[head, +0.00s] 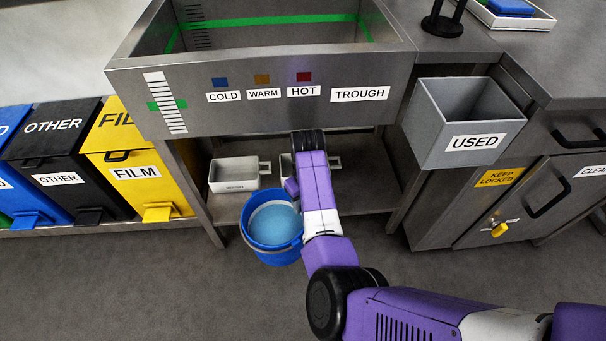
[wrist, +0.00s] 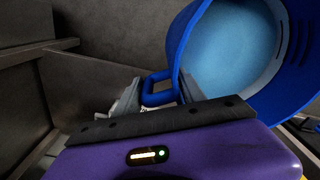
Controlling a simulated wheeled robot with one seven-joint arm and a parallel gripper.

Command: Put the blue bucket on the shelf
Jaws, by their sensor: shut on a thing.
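The blue bucket (head: 247,234) hangs in front of the shelf under the trough in the head view, with a pale blue surface inside that looks like liquid. It fills the upper right of the wrist view (wrist: 190,30), where it appears tilted. My gripper (wrist: 156,96) is shut on the bucket's blue handle at its side. In the head view my arm hides the fingertips. The shelf (head: 370,196) is a grey board low between the trough stand's legs. The bucket overlaps its front edge in the picture; I see no clear contact.
Two pale containers, one on the left (head: 239,175) and one partly behind my arm, stand on the shelf. The trough (head: 260,110) overhangs it. A grey USED bin (head: 465,130) is at right; a yellow FILM bin (head: 139,180) is at left. The shelf's right part looks clear.

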